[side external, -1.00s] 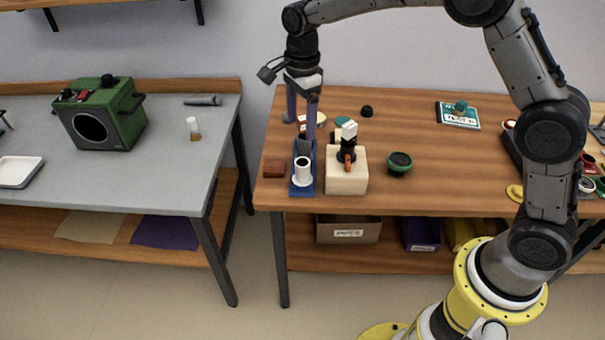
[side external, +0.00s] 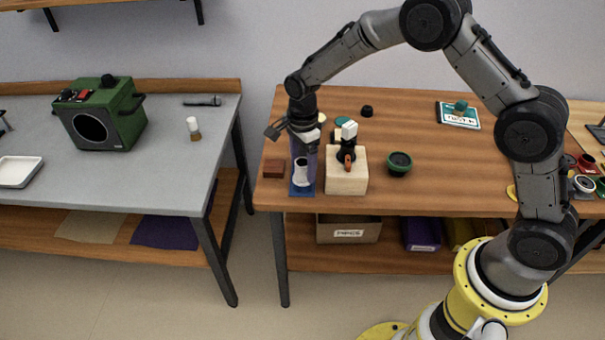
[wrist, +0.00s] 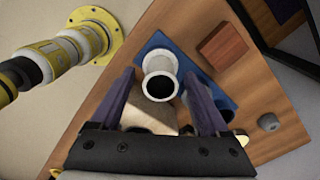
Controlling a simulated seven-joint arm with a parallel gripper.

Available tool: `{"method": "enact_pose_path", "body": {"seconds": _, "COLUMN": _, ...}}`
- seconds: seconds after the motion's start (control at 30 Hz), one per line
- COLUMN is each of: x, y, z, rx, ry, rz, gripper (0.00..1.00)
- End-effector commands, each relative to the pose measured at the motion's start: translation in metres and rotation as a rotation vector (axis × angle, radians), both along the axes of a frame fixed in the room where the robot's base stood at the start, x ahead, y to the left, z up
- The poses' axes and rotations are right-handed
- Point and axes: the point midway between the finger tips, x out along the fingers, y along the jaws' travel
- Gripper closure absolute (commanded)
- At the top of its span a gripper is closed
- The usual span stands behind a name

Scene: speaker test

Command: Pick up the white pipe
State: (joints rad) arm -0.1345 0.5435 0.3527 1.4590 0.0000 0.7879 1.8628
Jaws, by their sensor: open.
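The white pipe (side external: 302,172) stands upright on a blue mat (side external: 301,190) near the front left of the wooden table. It is a short tube with a flange and a dark open bore, and it also shows in the wrist view (wrist: 157,65). My gripper (side external: 305,178) is low over the mat and points down, with its purple fingers around the pipe's place in the side view. In the wrist view my gripper (wrist: 160,95) is open, and the pipe shows between and just beyond the two fingers. I cannot tell whether a finger touches it.
A pale wooden block (side external: 346,180) bearing a black and white tool (side external: 347,145) stands close on the right. A red-brown block (side external: 274,168) lies on the left. A green-and-black round bowl (side external: 399,162) is farther right. The table's middle is mostly clear.

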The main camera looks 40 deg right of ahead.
Motion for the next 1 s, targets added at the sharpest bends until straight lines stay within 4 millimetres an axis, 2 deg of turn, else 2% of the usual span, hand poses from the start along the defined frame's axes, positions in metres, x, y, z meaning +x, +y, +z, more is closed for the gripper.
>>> {"method": "enact_pose_path", "body": {"seconds": 0.13, "x": 0.000, "y": 0.000, "z": -0.016, "rx": 0.000, "ry": 0.000, "rz": 0.000, "gripper": 0.21}}
{"method": "enact_pose_path", "body": {"seconds": 0.4, "x": 0.000, "y": 0.000, "z": -0.018, "rx": 0.000, "ry": -0.001, "rz": 0.000, "gripper": 0.21}}
{"method": "enact_pose_path", "body": {"seconds": 0.47, "x": 0.000, "y": 0.000, "z": -0.018, "rx": 0.000, "ry": -0.001, "rz": 0.000, "gripper": 0.30}}
{"method": "enact_pose_path", "body": {"seconds": 0.83, "x": 0.001, "y": 0.000, "z": -0.018, "rx": 0.000, "ry": -0.002, "rz": 0.000, "gripper": 0.97}}
{"method": "enact_pose_path", "body": {"seconds": 0.87, "x": 0.001, "y": 0.000, "z": -0.018, "rx": 0.000, "ry": -0.002, "rz": 0.000, "gripper": 1.00}}
{"method": "enact_pose_path", "body": {"seconds": 1.0, "x": 0.001, "y": 0.000, "z": -0.018, "rx": 0.001, "ry": -0.002, "rz": 0.000, "gripper": 1.00}}
